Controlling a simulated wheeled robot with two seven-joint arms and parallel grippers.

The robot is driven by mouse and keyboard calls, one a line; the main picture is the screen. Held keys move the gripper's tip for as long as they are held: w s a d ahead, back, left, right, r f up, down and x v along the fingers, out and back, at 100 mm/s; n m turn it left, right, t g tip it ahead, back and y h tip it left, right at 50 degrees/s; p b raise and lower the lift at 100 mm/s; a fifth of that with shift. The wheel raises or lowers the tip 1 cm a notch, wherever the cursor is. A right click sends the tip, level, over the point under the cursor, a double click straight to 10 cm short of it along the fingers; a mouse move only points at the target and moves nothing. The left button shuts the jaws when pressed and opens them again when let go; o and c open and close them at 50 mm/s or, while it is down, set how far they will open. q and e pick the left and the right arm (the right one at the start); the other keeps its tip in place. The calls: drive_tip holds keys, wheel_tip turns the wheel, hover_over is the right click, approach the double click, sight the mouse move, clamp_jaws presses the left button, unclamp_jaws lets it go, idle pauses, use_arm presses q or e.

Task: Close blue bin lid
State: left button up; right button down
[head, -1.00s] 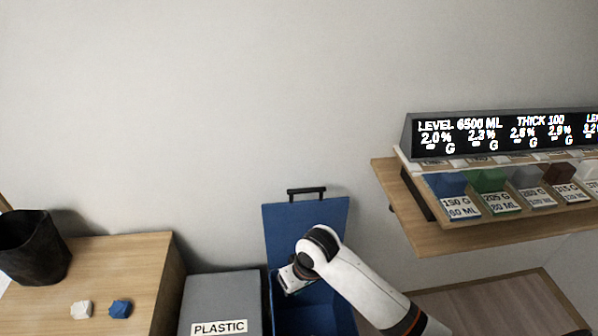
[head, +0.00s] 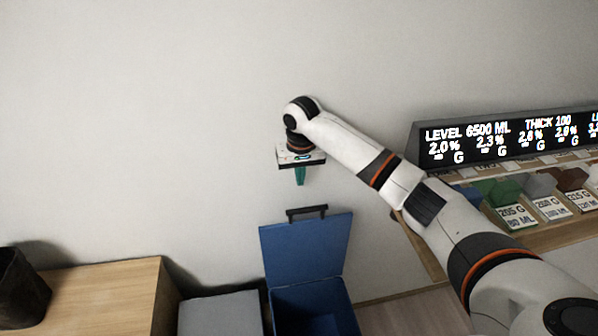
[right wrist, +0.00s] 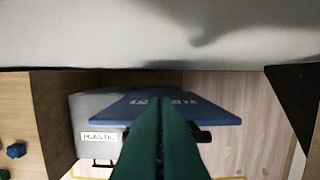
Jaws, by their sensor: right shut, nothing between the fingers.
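The blue bin (head: 350,318) stands low in the middle of the head view. Its blue lid (head: 305,255) is open and stands up near the wall, with a black handle (head: 307,213) on its top edge. My right gripper (head: 300,182) is above the handle, apart from it in the head view, fingers pointing down. Its green fingers (right wrist: 160,120) are shut and empty. In the right wrist view they cover the middle of the lid (right wrist: 215,113) and part of the handle (right wrist: 203,136). My left gripper is not in view.
A grey bin (head: 222,315), labelled PLASTIC in the right wrist view, stands left of the blue bin. A wooden table (head: 110,290) with a dark container (head: 20,290) is further left. A shelf with a display (head: 500,140) and colored blocks is at right.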

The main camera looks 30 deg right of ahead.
wheel_tip(320, 180, down, 7)
drive_tip(key=w+p, duration=0.1)
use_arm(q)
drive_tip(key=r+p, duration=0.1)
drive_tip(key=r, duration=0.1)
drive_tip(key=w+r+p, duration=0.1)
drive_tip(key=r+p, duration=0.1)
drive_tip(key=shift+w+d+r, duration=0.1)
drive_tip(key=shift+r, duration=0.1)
use_arm(e)
drive_tip(key=s, duration=0.1)
drive_tip(key=s+r, duration=0.1)
drive_tip(key=s, duration=0.1)
drive_tip(key=shift+s+a+r, duration=0.15)
drive_tip(key=shift+s+a, duration=0.25)
